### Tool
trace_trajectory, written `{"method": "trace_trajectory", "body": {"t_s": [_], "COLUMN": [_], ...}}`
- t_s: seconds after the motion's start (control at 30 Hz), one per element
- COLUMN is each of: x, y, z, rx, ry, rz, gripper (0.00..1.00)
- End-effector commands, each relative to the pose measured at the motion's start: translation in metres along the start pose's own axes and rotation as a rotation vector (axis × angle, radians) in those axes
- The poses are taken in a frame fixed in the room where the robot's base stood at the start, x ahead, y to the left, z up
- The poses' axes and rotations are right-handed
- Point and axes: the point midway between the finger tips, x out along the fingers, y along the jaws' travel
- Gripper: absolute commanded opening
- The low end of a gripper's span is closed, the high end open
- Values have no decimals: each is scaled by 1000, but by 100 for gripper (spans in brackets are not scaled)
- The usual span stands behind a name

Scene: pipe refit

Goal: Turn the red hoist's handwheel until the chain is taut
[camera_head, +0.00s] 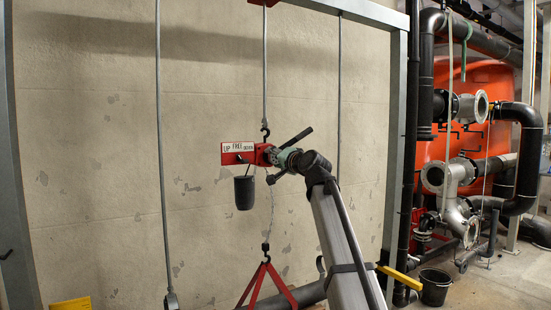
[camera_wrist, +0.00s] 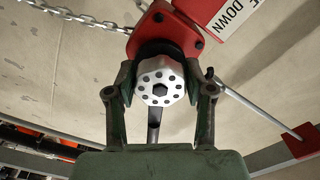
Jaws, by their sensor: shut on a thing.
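The red hoist (camera_head: 262,154) hangs from a hook on a rod in front of the concrete wall. Its red body (camera_wrist: 175,30) fills the top of the wrist view. The handwheel (camera_wrist: 160,76) is a pale disc with dark holes, facing the wrist camera. My gripper (camera_wrist: 160,88) has a finger on each side of the handwheel and is shut on it. In the head view my gripper (camera_head: 284,158) hides the handwheel. The chain (camera_head: 272,205) runs down from the hoist to a lower hook (camera_head: 265,248); its tautness is hard to tell. Chain links (camera_wrist: 75,15) also show at the wrist view's upper left.
A black lever (camera_head: 298,136) sticks out above my gripper. A sign plate (camera_head: 238,147) and a dark hanging container (camera_head: 244,192) are left of it. Red sling legs (camera_head: 250,285) spread below the hook. Steel rods (camera_head: 160,130) hang nearby. Pipes and an orange tank (camera_head: 475,100) stand right.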

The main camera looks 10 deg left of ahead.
Motion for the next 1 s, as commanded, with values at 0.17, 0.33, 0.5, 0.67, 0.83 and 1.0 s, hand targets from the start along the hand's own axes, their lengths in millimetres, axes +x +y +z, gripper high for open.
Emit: {"method": "trace_trajectory", "body": {"t_s": [0.17,0.33,0.5,0.67,0.83,1.0], "x": [1,1,1,1,1,-2], "y": [-2,-2,-2,-1,-1,0], "z": [-1,-1,-1,-1,-1,0], "rx": [24,28,27,26,25,25], "ry": [2,2,2,2,1,1], "rz": [-2,-2,-3,-2,-1,-1], "gripper": [18,18,18,79,79,79]}}
